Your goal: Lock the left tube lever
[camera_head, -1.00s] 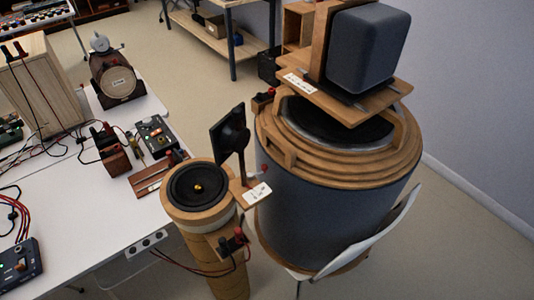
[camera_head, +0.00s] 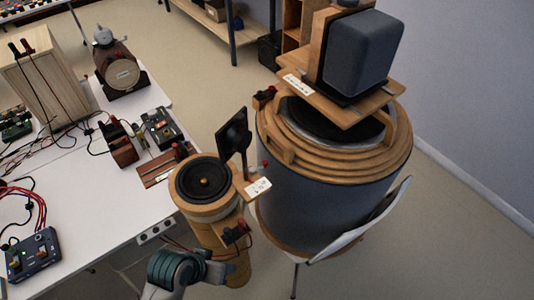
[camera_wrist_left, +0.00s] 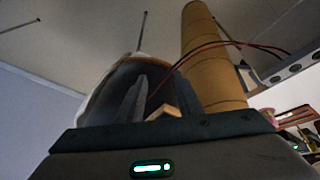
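The left tube is a tan cardboard tube (camera_head: 236,270) with a black speaker cone (camera_head: 204,181) on its wooden top ring. A small black and red fitting (camera_head: 236,233), possibly the lever, sits on its right side below the ring; its lock position is too small to tell. My left gripper (camera_head: 217,272) is low at the front, just left of the lower tube. In the left wrist view, the tube (camera_wrist_left: 212,62) rises behind the gripper, whose grey fingers (camera_wrist_left: 158,98) are apart. A small wooden piece (camera_wrist_left: 165,113) shows between them. My right gripper is not in view.
A square black panel (camera_head: 233,135) rises beside the small tube. The white table (camera_head: 100,225) with wired devices is at left. Red and black wires hang near the tube.

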